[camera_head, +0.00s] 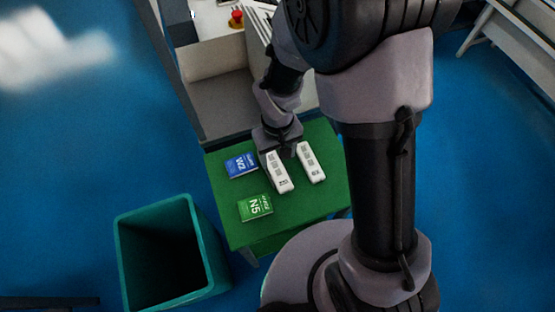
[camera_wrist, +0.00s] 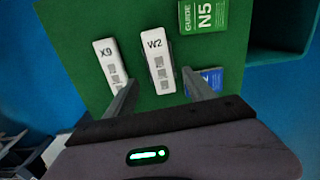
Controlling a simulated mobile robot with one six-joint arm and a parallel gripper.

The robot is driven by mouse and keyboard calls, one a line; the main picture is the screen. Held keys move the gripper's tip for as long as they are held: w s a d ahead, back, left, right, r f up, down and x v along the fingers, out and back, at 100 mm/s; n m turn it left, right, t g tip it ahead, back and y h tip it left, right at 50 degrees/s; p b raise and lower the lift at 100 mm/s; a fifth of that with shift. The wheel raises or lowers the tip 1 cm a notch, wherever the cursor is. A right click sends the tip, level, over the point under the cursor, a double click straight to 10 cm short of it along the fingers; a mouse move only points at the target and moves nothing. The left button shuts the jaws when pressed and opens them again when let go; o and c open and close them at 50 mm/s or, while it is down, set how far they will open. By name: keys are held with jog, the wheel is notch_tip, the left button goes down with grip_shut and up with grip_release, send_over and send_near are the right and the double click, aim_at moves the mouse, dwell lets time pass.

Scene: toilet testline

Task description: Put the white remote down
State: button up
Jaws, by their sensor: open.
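Two white remotes lie on the green table (camera_head: 222,203). The remote marked W2 (camera_wrist: 157,52) is at the centre of the wrist view and is the left one (camera_head: 280,176) in the head view. The remote marked X9 (camera_wrist: 109,62) lies beside it, the right one (camera_head: 312,163) in the head view. My gripper (camera_head: 281,149) is over the far ends of the remotes. In the wrist view my gripper (camera_wrist: 162,78) is open, with its fingers apart on either side of the W2 remote's near end. Whether the fingers touch it cannot be told.
A blue booklet (camera_head: 241,165) and a green N5 booklet (camera_head: 255,208) lie left of the remotes. A teal open bin (camera_head: 207,240) stands on the floor left of the table. A pale structure with a red button (camera_head: 236,17) is behind.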

notch_tip(320, 180, up, 13)
jog(key=d+m+t, duration=0.2)
jog(key=s+d+r+m+t+y, duration=0.1)
jog(key=s+d+r+m+t, duration=0.1)
jog(key=s+r, duration=0.3)
jog(key=s+d+r+m+t+y, duration=0.1)
jog(key=s+r+m, duration=0.3)
jog(key=r, duration=0.6)
jog(key=shift+s+d+t+p, duration=0.4)
jog(key=shift+s+d, duration=0.45)
jog(key=shift+s, duration=0.35)
